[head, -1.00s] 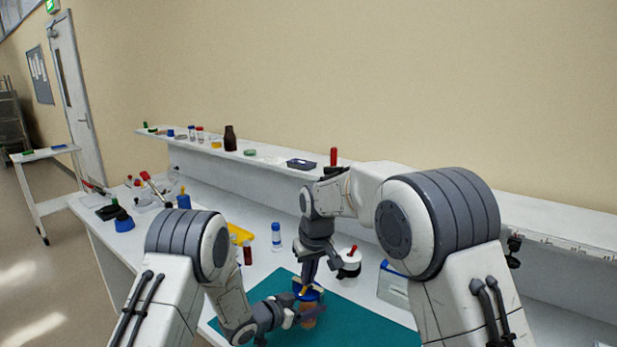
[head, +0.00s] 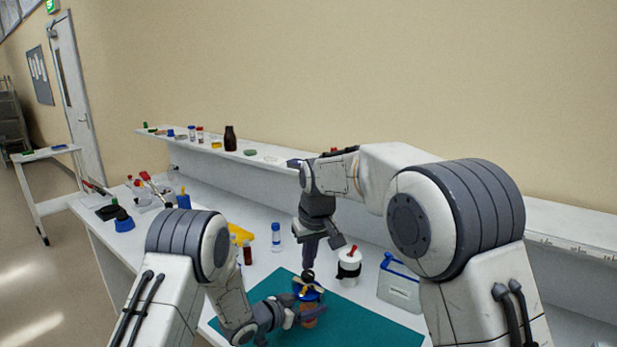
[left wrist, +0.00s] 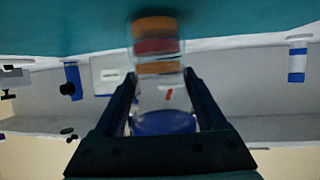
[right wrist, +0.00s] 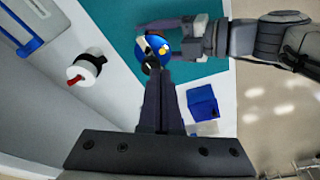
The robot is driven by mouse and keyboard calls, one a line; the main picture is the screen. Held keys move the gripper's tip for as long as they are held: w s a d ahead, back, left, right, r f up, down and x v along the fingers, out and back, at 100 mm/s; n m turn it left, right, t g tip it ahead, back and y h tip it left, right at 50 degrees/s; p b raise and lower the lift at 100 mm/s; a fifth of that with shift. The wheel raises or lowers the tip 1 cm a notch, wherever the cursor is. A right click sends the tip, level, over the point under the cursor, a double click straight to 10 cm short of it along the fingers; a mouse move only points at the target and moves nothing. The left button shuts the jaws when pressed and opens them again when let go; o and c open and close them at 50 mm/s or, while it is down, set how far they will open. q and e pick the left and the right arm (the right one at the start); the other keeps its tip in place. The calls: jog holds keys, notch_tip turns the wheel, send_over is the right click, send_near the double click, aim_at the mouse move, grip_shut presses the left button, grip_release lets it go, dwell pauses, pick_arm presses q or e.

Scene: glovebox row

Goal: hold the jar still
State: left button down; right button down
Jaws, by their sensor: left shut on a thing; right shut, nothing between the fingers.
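The jar (head: 308,311) has orange and red layers and a blue lid (head: 313,296) with a small yellow piece on top. It stands over the teal mat (head: 366,324). My left gripper (head: 301,316) is shut around the jar's side; in the left wrist view the clear jar (left wrist: 160,97) shows upside down between the two fingers. My right gripper (head: 309,268) is shut and empty, pointing down just above the lid. In the right wrist view its fingertips (right wrist: 157,70) are close to the blue lid (right wrist: 145,45); I cannot tell whether they touch.
A white container with a black band and red top (head: 349,265) and a white box with a blue handle (head: 399,288) stand right of the jar. A blue-capped bottle (head: 276,237) and a yellow item (head: 241,234) stand behind. The mat's right part is clear.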

jog(key=shift+r, duration=0.4)
